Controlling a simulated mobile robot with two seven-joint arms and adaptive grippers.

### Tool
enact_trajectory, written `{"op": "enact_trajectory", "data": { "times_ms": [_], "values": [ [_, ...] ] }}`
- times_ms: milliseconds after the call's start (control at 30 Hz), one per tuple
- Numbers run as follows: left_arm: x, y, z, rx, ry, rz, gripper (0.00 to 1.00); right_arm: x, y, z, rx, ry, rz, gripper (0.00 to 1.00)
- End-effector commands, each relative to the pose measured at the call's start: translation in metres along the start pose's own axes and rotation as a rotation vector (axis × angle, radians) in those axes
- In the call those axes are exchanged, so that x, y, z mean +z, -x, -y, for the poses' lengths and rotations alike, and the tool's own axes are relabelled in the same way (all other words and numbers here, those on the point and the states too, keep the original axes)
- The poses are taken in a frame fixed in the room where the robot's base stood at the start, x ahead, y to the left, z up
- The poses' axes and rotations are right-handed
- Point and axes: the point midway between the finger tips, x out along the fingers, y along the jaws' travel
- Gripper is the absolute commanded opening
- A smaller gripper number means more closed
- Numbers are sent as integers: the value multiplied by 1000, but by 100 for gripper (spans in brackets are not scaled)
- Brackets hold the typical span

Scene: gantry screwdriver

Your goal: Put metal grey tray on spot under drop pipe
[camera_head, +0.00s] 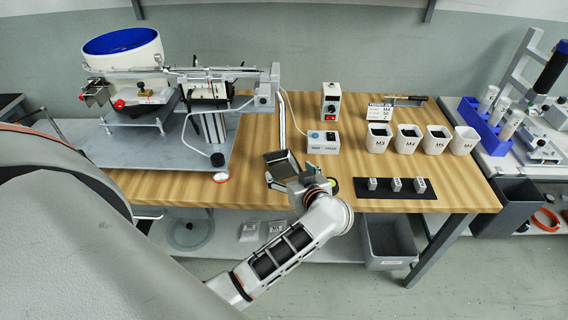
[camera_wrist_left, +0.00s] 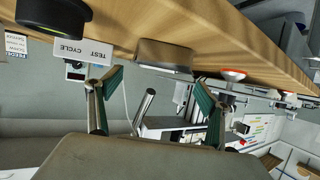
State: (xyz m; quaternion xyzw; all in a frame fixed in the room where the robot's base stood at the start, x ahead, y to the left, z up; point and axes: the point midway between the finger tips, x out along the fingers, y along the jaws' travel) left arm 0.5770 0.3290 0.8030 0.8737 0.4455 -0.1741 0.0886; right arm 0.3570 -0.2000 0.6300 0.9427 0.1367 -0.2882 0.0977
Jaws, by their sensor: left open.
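The metal grey tray (camera_head: 281,162) sits near the front edge of the wooden table, just in front of my left gripper (camera_head: 291,183). In the left wrist view the grey tray (camera_wrist_left: 163,55) lies between and beyond the two spread green fingers of the left gripper (camera_wrist_left: 157,88), which is open and empty. The drop pipe (camera_head: 288,118) is a slim silver tube slanting down behind the tray; a silver tube also shows in the left wrist view (camera_wrist_left: 144,108). The spot under it cannot be made out clearly. My right gripper is not in view.
A feeder machine with a blue bowl (camera_head: 121,41) stands on a plate at the left. A red-and-white button (camera_head: 220,177) is left of the tray. White bins (camera_head: 409,138), a control box (camera_head: 323,142) and a black mat (camera_head: 396,203) are to the right.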

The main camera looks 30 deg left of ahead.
Motion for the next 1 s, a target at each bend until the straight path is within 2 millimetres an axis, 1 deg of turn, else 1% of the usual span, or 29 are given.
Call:
{"op": "enact_trajectory", "data": {
  "times_ms": [33, 100, 300, 467, 600, 733, 767, 867, 933, 1000],
  "values": [
    [-6, 10, -1, 2, 1, 0, 78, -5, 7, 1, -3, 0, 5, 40],
    [-6, 18, -1, 1, 0, 0, 78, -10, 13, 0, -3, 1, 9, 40],
    [-4, 42, 0, 1, -2, 2, 78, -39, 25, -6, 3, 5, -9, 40],
    [-3, 57, 0, 1, -2, 1, 78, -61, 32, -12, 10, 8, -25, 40],
    [-1, 65, 0, 1, -2, 0, 78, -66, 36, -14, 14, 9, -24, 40],
    [-3, 67, 1, 5, 4, -18, 78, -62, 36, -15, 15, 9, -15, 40],
    [-6, 66, 2, 11, 9, -37, 78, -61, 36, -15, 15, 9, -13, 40],
    [-25, 64, 7, 55, 40, -150, 78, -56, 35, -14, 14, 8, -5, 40],
    [-45, 67, 10, 123, 66, -271, 78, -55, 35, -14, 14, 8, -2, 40],
    [-65, 77, 8, 227, 83, -397, 78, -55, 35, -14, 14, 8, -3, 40]
  ]
}}
